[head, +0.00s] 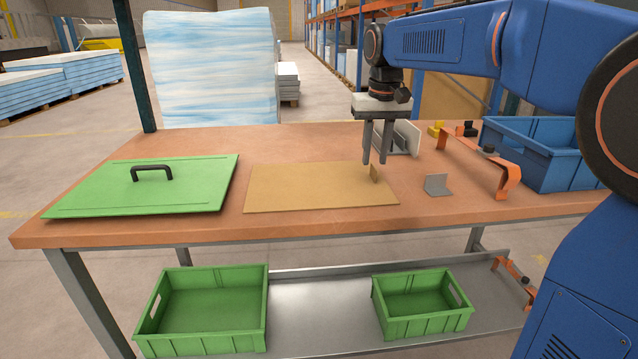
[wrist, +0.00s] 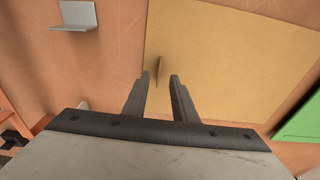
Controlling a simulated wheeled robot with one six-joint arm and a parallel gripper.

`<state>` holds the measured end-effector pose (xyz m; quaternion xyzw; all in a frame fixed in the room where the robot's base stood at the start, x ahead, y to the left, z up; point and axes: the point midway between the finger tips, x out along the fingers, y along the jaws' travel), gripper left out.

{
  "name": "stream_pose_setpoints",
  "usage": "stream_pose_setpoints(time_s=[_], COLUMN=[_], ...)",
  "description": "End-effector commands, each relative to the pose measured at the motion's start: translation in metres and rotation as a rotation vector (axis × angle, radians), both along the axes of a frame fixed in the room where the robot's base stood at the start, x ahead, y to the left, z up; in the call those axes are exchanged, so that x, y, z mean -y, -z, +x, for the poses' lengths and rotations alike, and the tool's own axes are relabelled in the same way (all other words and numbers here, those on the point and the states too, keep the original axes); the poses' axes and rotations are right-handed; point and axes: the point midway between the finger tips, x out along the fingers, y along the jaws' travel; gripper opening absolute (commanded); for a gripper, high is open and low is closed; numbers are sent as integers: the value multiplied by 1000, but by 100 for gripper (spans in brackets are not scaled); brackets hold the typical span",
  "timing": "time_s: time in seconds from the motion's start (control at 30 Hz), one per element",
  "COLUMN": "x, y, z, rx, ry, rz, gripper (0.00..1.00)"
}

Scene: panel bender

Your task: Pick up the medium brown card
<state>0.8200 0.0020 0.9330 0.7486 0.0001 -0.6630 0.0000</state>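The brown card (head: 305,187) lies flat in the middle of the workbench, with a small upright brown tab (head: 374,174) near its right edge. The card also fills much of the wrist view (wrist: 225,60), where its tab (wrist: 157,70) stands just ahead of the fingertips, closer to the left one. My gripper (head: 375,160) points down over the card's right part, its fingertips close to the tab's top. Its two fingers are apart with nothing held between them (wrist: 162,80). I cannot tell whether a finger touches the tab.
A green panel with a black handle (head: 100,192) lies left of the card. A grey angle bracket (head: 438,187), an orange bracket (head: 505,175) and a blue crate (head: 560,175) are on the right. A pale upright piece (head: 407,136) stands behind the gripper. Green bins (head: 200,340) sit below.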

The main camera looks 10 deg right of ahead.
Motion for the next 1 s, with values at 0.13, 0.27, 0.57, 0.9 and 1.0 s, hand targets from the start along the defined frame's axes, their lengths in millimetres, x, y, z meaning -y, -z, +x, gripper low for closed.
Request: stream_pose_setpoints(time_s=[0.13, 0.27, 0.57, 0.9, 1.0], x=[3, 2, 2, 2, 2], y=[22, 35, 40, 39, 39], z=[3, 5, 5, 5, 5], rx=[-2, -2, 0, 0, 0], ry=[1, 0, 0, 0, 0], rz=[0, 0, 0, 0, 0], gripper=[25, 25, 25, 0, 0])
